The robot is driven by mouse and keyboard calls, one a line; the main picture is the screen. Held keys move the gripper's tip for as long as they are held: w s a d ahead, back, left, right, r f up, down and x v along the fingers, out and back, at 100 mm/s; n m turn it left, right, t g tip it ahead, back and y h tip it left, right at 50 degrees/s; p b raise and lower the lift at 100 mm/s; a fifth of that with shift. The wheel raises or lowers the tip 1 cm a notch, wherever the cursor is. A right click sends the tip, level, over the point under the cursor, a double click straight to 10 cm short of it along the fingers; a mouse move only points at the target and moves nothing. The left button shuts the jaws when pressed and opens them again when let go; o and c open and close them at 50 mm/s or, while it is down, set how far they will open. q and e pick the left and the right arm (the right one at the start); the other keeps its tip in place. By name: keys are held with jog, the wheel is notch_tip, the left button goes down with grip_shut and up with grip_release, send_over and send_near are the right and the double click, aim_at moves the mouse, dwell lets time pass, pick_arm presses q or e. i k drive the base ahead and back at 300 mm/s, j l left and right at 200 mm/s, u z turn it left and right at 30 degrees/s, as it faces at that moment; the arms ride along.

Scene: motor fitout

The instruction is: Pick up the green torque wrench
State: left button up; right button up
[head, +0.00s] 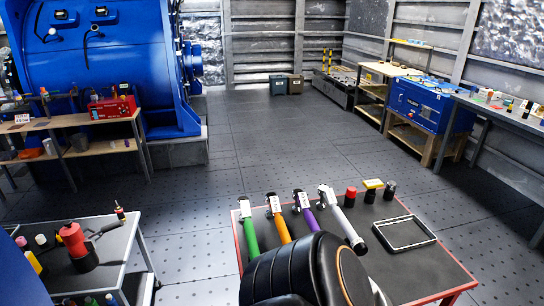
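The green torque wrench (250,236) lies on the dark top of the red-edged table (377,266), at the left end of a row of similar wrenches. Its pale head with a white tag points away from me and its green handle runs toward me. The near end of the handle is close to my black arm link, which covers the table's front middle. Neither gripper shows in the head view, so I cannot see their fingers.
Beside it lie an orange wrench (281,228), a purple one (309,217) and a white one (341,217). A red-capped item (350,197), other small pieces and a black tray (404,233) are to the right. A grey cart (118,255) stands at left.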

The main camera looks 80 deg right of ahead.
aim_at(243, 202)
jog(key=z, duration=2.35)
